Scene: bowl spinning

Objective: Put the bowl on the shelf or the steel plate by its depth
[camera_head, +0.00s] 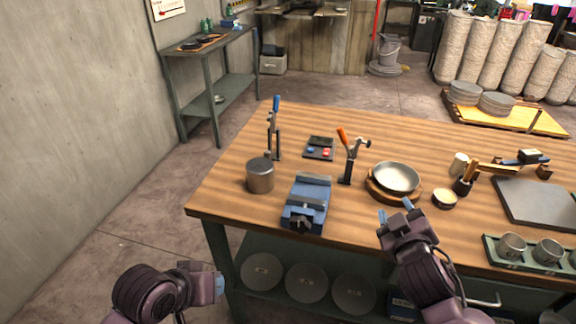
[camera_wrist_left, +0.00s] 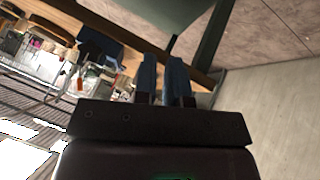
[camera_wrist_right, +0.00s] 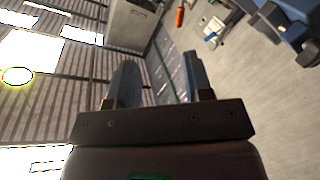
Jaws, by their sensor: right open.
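A shallow, pale metal bowl (camera_head: 396,176) sits on a round wooden base (camera_head: 378,193) near the middle of the workbench. A flat grey steel plate (camera_head: 535,200) lies on the bench at the right. A green shelf (camera_head: 235,299) under the bench holds several round metal discs. My right gripper (camera_head: 394,208) is open and empty, just in front of the bowl and apart from it; its spread fingers show in the right wrist view (camera_wrist_right: 160,80). My left gripper (camera_head: 219,284) is in front of the bench's left end. Its fingers (camera_wrist_left: 163,75) are close together with a narrow empty gap.
A blue vise (camera_head: 307,203), a metal pot (camera_head: 260,175) and upright toggle clamps (camera_head: 345,160) stand left of the bowl. A small round piece (camera_head: 445,198) and a green tray of cups (camera_head: 530,252) lie to its right. A side table (camera_head: 215,48) stands at the back left.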

